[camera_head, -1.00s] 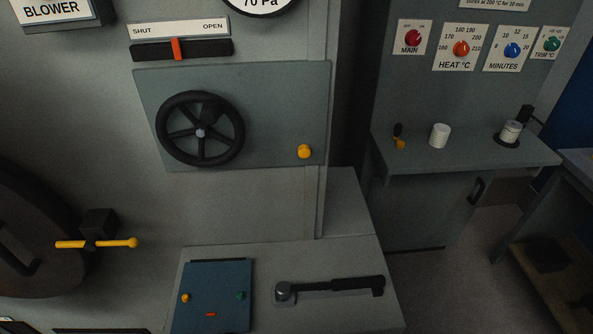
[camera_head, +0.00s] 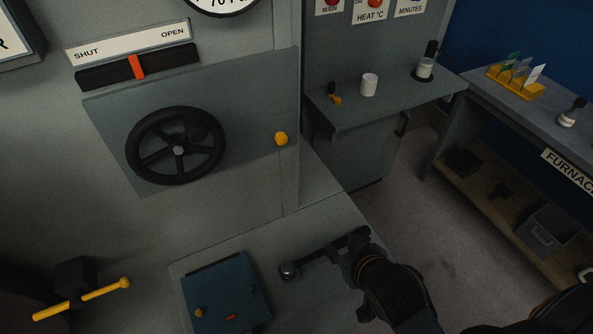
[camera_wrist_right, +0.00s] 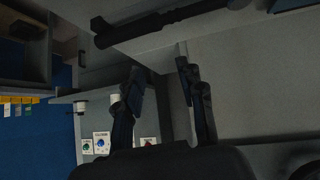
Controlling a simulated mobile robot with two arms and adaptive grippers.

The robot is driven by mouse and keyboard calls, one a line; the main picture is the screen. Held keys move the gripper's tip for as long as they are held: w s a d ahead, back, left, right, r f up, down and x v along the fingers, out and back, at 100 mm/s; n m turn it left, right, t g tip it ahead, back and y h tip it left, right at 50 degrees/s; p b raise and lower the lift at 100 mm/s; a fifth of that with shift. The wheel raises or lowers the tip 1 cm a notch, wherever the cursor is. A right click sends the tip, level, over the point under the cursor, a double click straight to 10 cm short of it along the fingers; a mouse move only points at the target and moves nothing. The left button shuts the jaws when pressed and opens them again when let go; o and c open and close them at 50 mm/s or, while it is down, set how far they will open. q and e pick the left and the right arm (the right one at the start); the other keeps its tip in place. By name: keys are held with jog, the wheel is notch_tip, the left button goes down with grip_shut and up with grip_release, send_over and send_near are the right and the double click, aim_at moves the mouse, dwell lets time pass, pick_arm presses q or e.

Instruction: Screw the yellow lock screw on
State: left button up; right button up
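A round yellow knob (camera_head: 281,138), which looks like the yellow lock screw, sits on the right part of the grey panel (camera_head: 255,100), beside the black handwheel (camera_head: 178,150). Whether it is threaded fully in cannot be told. My right gripper (camera_head: 346,252) is low at the right of the lower ledge, by the handle end of a black wrench-like tool (camera_head: 312,261). In the right wrist view my right gripper (camera_wrist_right: 160,72) has its fingers apart with nothing between them, and the tool (camera_wrist_right: 170,20) lies beyond the tips. My left gripper is not in view.
A blue box (camera_head: 225,285) with small knobs sits left of the tool. A yellow-ended bar (camera_head: 105,290) sticks out at lower left. A shelf (camera_head: 345,112) holds a white cylinder (camera_head: 369,85) and small items. A bench (camera_head: 480,110) stands right; floor between is open.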

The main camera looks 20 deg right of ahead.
jog(key=w+a+r+t+y, duration=0.1)
jog(key=w+a+r+t, duration=0.1)
jog(key=w+r+t, duration=0.45)
jog(key=n+t+y, duration=0.1)
jog(key=t+y, duration=0.1)
jog(key=y, duration=0.1)
send_near(283, 142)
jog(key=b+x, duration=0.3)
jog(key=x, duration=0.5)
jog(key=shift+w+r+b, duration=0.2)
jog(key=shift+w+b, duration=0.05)
jog(key=shift+b, duration=0.05)
jog(key=shift+w+a, duration=0.1)
jog(key=shift+w, duration=0.05)
jog(key=shift+c, duration=0.8)
jog(key=shift+f, duration=0.1)
grip_shut()
jog(key=shift+o, duration=0.7)
grip_release()
